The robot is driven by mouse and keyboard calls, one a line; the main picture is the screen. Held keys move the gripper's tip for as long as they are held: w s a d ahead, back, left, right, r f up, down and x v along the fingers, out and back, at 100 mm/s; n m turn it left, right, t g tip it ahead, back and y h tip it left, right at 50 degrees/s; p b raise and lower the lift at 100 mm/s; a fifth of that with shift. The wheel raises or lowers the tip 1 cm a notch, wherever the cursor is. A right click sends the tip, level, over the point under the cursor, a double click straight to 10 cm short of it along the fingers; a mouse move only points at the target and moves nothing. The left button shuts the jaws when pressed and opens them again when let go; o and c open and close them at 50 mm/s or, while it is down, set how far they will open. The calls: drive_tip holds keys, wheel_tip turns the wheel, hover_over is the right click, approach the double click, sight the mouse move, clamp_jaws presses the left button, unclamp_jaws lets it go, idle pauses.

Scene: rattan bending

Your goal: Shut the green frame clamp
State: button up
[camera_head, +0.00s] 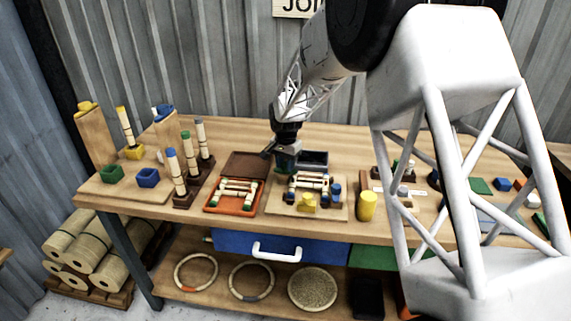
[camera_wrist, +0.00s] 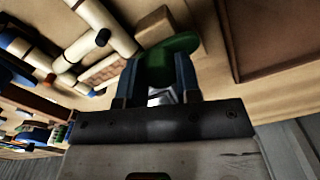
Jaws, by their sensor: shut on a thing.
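The green frame clamp (camera_head: 283,171) is at the back left corner of a wooden board (camera_head: 278,207) that bears a small rattan frame (camera_head: 305,181). My gripper (camera_head: 286,161) reaches down onto it from behind and hides part of it. In the wrist view the green clamp (camera_wrist: 182,44) lies at the tips of my two fingers (camera_wrist: 160,68), which are shut on it. Pale rattan poles of the frame (camera_wrist: 90,55) run beside it at the left. Whether the clamp stands open or shut is hard to tell.
A yellow clamp (camera_head: 308,202) and blue clamp (camera_head: 336,191) sit at the board's front and right. A yellow cylinder (camera_head: 366,206) stands right of it. Upright poles (camera_head: 174,170) stand farther left.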

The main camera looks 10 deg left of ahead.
idle(0.3)
drive_tip(key=o, duration=0.9)
drive_tip(key=shift+r, duration=0.1)
drive_tip(key=shift+r, duration=3.85)
